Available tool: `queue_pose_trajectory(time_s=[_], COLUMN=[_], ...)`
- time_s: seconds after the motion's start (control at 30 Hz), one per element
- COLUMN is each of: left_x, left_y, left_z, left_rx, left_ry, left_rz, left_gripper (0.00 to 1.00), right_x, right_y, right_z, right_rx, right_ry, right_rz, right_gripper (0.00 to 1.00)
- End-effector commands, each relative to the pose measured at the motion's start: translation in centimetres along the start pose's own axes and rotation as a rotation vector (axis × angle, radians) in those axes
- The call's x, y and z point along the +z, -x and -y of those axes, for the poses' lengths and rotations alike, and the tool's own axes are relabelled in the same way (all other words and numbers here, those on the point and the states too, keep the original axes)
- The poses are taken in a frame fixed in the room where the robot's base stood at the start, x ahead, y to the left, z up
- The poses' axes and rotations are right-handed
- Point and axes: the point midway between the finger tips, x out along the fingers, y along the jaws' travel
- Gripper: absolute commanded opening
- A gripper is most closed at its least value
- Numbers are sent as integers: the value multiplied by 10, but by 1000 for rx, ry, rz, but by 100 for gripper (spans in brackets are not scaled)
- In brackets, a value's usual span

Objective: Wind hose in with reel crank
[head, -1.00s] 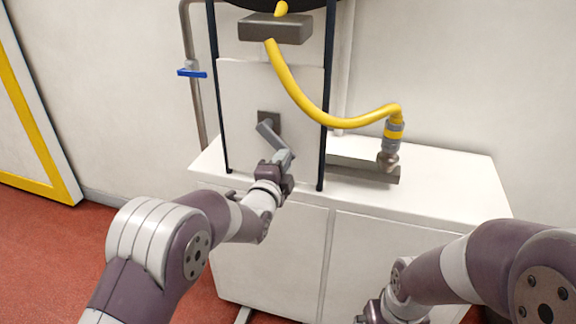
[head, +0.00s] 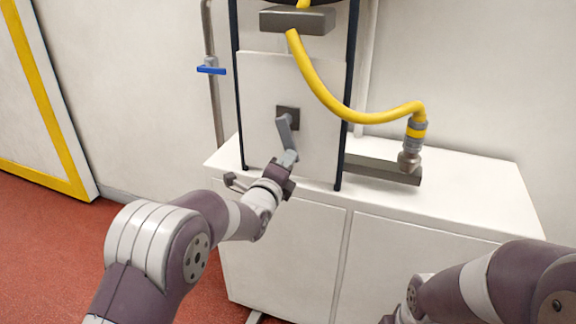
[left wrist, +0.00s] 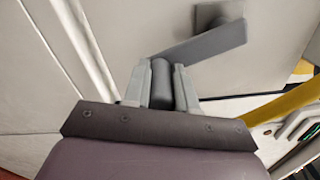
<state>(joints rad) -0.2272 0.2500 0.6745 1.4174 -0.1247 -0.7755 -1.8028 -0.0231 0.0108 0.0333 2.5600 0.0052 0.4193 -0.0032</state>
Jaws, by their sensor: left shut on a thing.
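The reel crank (head: 285,131) is a grey arm on a dark square hub, set in a white panel below the reel. In the head view it hangs down from the hub, and my left gripper (head: 287,163) is at its lower end. In the left wrist view the gripper (left wrist: 161,88) is shut around the dark grip of the crank, and the crank arm (left wrist: 200,42) runs up right to the hub. The yellow hose (head: 345,108) comes down through a grey guide block (head: 297,20) and sags right to an end fitting (head: 410,158). My right gripper is out of view at the bottom.
A white cabinet (head: 450,190) stands under the panel, with a grey bar (head: 375,170) on its top. Dark posts (head: 347,100) flank the panel. A pipe with a blue lever (head: 211,70) is at the left. Red floor (head: 50,245) is open at left.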

Motion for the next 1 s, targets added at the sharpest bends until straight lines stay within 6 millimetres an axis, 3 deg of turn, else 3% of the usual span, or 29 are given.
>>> queue_pose_trajectory(time_s=[0.3, 0.33, 0.4, 0.77, 0.87, 1.0], left_x=[-1, -1, -1, 0, 1, 1], left_y=[0, 0, 0, 5, 19, 51], left_z=[-2, -2, -2, 0, 1, 1], left_rx=[5, 5, 4, 1, 2, 3], left_ry=[-1, -1, 0, 0, 0, 1], left_rz=[-2, -2, -2, 0, 0, 0], left_gripper=[0, 33, 52, 52, 52, 52], right_x=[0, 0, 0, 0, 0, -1], right_y=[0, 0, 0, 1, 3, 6], right_z=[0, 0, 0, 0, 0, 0], right_rx=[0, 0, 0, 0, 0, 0], right_ry=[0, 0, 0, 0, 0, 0], right_rz=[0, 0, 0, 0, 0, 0], right_gripper=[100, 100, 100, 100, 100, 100])
